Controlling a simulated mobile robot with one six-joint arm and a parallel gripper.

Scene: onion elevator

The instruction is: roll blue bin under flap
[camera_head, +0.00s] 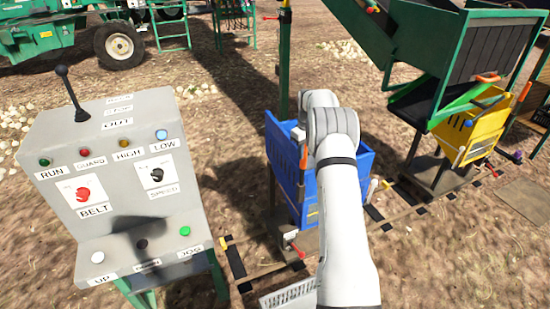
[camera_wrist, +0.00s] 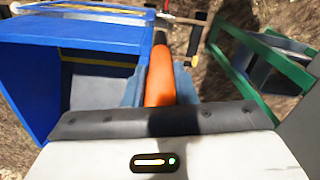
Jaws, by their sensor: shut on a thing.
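The blue bin (camera_head: 281,165) stands on a low base on the ground rails, partly hidden behind my arm. In the wrist view the blue bin (camera_wrist: 75,35) shows its open top and wall at the left. My gripper (camera_wrist: 160,90) is shut on the orange handle (camera_wrist: 161,65), with a grey finger on each side. The handle also shows in the head view (camera_head: 304,157) at the bin's side. In the head view my fingers are hidden. A dark panel in a green frame (camera_head: 490,48), perhaps the flap, hangs at the elevator's end, right of the blue bin.
A yellow bin (camera_head: 475,135) stands beneath that panel, on the same line of rails (camera_head: 405,215). A grey control panel (camera_head: 120,190) with lever and knobs stands at left. A green post (camera_head: 284,60) rises behind the blue bin. Green machinery (camera_head: 35,35) stands behind.

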